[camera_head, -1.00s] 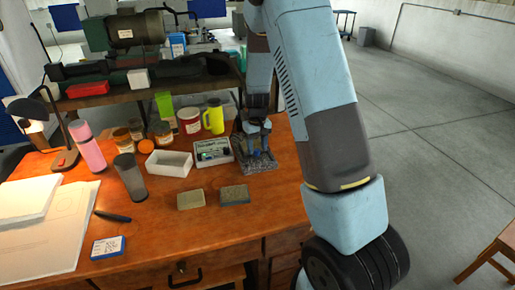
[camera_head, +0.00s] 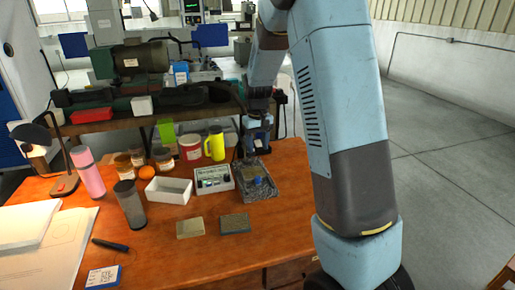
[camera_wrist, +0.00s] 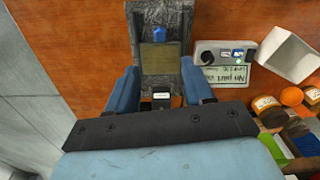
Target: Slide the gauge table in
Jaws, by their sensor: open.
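The gauge (camera_head: 272,193) has a dark grey, stone-like base and stands at the right of the wooden desk, with a blue knob (camera_head: 258,181). In the wrist view, its grey base (camera_wrist: 181,18) carries a flat tan table plate (camera_wrist: 162,60) with the blue knob (camera_wrist: 159,34) beyond it. My gripper (camera_wrist: 160,86) is open, its blue fingers apart on either side of the plate's near end. A small pale block shows between them, and nothing is gripped.
A box with dials (camera_head: 214,180) stands close left of the gauge, and a white tray (camera_head: 168,191) beside it. Two flat blocks, one tan (camera_head: 190,228) and one grey (camera_head: 235,223), lie in front. A machine bench (camera_head: 130,120) is at the back.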

